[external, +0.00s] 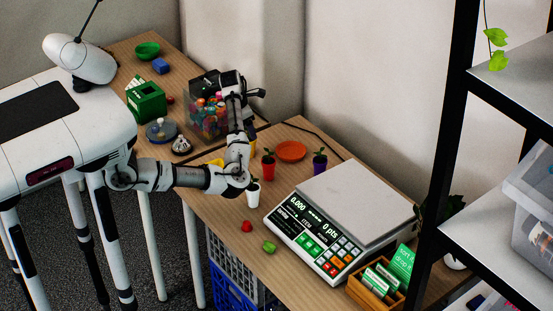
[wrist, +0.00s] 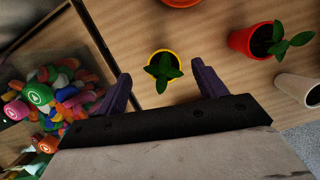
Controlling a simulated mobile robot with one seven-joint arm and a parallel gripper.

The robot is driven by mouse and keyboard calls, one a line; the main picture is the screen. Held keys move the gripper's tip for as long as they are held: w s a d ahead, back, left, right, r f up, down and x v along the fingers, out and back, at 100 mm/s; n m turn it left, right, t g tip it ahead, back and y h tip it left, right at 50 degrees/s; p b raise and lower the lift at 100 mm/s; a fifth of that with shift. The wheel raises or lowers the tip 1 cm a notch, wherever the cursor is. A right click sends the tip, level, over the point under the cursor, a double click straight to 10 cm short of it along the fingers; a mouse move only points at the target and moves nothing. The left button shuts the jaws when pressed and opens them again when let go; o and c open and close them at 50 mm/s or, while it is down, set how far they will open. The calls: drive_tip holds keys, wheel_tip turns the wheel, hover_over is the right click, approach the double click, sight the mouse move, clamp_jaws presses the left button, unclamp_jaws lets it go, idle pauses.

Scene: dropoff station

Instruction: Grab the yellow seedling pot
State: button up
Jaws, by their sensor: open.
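The yellow seedling pot (wrist: 152,70) shows in the wrist view with a dark-soil top and green leaves. It stands upright on the wooden table, between and beyond the two fingertips of my gripper (wrist: 162,82). The fingers are spread apart with nothing held between them. In the external view my arm covers most of the pot, and only a bit of yellow (external: 216,163) shows beside the arm. My gripper (external: 256,93) is above the table there, near the clear bin.
A clear bin of colourful pieces (external: 208,120) stands close to my gripper on the left. A red pot (external: 268,167), a white pot (external: 254,194), a purple pot (external: 320,163) and an orange dish (external: 291,151) stand nearby. A scale (external: 340,215) fills the table's right part.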

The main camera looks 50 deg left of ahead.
drive_tip(key=shift+x, duration=0.8)
drive_tip(key=shift+s+p+x, duration=0.2)
drive_tip(key=shift+p+x, duration=0.25)
drive_tip(key=shift+x, duration=0.95)
drive_tip(key=shift+s+p+x, duration=0.2)
drive_tip(key=shift+p+x, duration=0.25)
drive_tip(key=shift+x, duration=0.9)
drive_tip(key=shift+d+f, duration=0.1)
drive_tip(key=shift+f, duration=0.05)
drive_tip(key=shift+c, duration=0.3)
drive_tip(key=c, duration=1)
